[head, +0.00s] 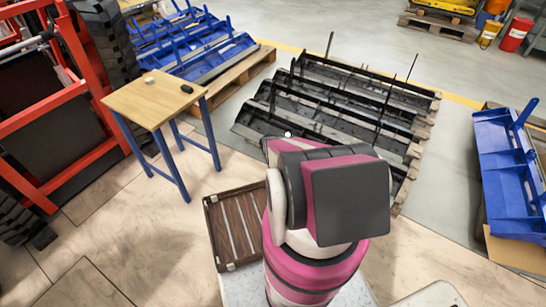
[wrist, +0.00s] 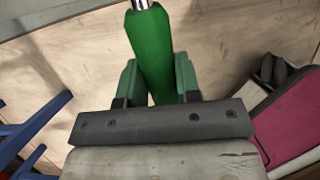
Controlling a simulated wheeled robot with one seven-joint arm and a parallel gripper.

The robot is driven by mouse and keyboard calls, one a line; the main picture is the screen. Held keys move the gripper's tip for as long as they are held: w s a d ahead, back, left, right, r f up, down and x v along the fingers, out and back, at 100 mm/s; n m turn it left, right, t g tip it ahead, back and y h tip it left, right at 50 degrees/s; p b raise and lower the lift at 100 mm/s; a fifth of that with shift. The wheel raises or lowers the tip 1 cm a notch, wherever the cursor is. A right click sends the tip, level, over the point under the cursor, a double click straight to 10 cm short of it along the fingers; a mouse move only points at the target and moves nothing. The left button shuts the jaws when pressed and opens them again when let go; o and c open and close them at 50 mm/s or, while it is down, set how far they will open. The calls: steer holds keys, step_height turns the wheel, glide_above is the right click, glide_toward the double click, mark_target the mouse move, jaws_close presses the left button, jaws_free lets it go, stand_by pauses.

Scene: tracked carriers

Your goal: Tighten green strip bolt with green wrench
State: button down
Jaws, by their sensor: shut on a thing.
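The green wrench (wrist: 150,45) shows in the wrist view as a thick green handle with a shiny metal part at the top edge of the picture. My gripper (wrist: 158,72) has a green finger on each side of the handle and is shut on it. The wrench's working end is cut off by the picture edge. In the head view my arm hides my gripper and the wrench. I cannot make out the green strip or its bolt in either view.
A small wooden table (head: 155,100) with blue legs holds a dark object (head: 187,89) and a small pale one. A red-framed tracked carrier (head: 75,92) stands at the left. Pallets with dark metal parts (head: 340,100) lie ahead. Open floor (head: 115,215) lies at the lower left.

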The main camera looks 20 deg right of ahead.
steer(key=shift+x, duration=1.55)
stand_by(3.1)
stand_by(0.6)
steer(key=c, duration=1.7)
jaws_free()
jaws_close()
steer(key=shift+w+a+m, duration=0.45)
steer(key=shift+w+m, duration=0.15)
steer(key=shift+w+a+m, duration=0.4)
steer(key=shift+w+m, duration=0.2)
steer(key=shift+w, duration=0.1)
steer(key=shift+w+a+r+m, duration=0.1)
steer(key=shift+w+a+m, duration=0.2)
steer(key=shift+w+m, duration=0.35)
